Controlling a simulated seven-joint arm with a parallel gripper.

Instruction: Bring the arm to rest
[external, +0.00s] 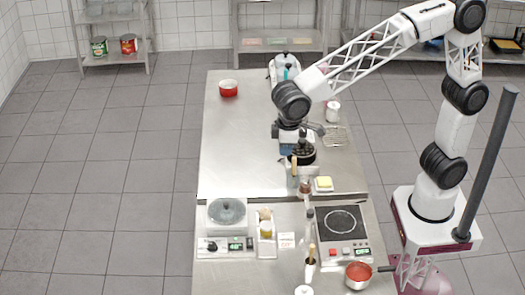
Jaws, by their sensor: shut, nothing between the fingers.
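My gripper (300,134) hangs from my arm over the right part of the steel table (235,150), pointing down. It is shut and nothing shows in it. I cannot tell how high the gripper is above the pot. My arm reaches from the right, bent high over the table.
A red bowl (229,88) stands at the table's far left.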

